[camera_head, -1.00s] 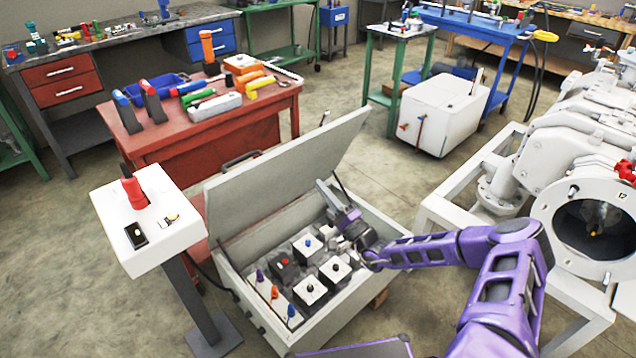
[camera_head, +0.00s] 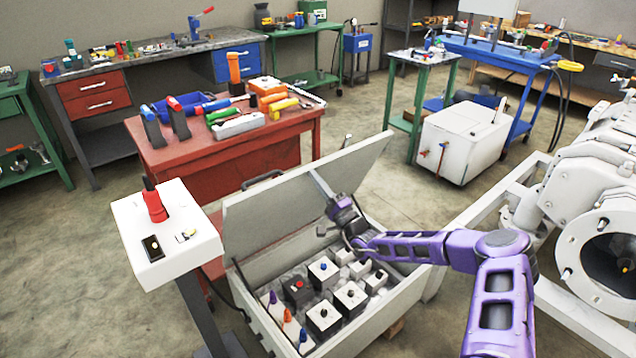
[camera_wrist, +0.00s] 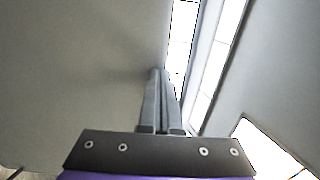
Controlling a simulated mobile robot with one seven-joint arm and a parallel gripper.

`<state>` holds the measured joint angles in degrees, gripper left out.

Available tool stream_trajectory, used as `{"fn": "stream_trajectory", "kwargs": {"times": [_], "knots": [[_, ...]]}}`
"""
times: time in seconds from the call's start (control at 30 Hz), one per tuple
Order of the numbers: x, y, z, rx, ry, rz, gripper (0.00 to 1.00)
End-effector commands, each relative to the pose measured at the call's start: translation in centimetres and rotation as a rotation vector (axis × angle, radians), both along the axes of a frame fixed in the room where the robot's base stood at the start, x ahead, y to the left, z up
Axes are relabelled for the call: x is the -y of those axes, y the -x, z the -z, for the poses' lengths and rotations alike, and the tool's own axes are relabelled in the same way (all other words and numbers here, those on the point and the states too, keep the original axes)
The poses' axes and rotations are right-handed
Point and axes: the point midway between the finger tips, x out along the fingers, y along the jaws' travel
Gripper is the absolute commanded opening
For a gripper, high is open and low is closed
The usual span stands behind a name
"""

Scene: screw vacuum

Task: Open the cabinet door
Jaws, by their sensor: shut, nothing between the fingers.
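The cabinet is a low white box with its door, a hinged lid (camera_head: 285,200), standing raised and tilted back at the rear edge. The box's front wall (camera_head: 375,320) faces me and its inside is exposed. My gripper (camera_head: 315,175) is in front of the inner face of the lid, above the box's back right part. In the wrist view my gripper (camera_wrist: 160,74) has its fingers together and empty, pointing along a grey surface that looks like the lid (camera_wrist: 80,70). Whether the fingertips touch it, I cannot tell.
A white pedestal panel with a red switch (camera_head: 155,200) stands at the left. A red tool table (camera_head: 220,150) is behind the lid. White machinery (camera_head: 600,215) stands at the right.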

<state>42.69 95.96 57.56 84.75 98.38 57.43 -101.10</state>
Motion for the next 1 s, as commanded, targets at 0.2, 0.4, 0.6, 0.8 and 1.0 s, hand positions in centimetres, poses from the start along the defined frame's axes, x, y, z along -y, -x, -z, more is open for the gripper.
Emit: {"fn": "stream_trajectory", "kwargs": {"times": [0.2,0.4,0.6,0.8,1.0], "knots": [[-0.5,-0.7,-0.9,-0.015,0.012,-0.002,0.00],[-2.7,-3.8,-2.9,-0.085,0.065,-0.003,0.00],[-4.8,-7.0,-3.8,-0.163,0.114,-0.002,0.00],[-5.2,-7.9,-3.8,-0.185,0.124,0.000,0.00],[-5.2,-7.8,-3.8,-0.185,0.123,0.000,0.00]]}}
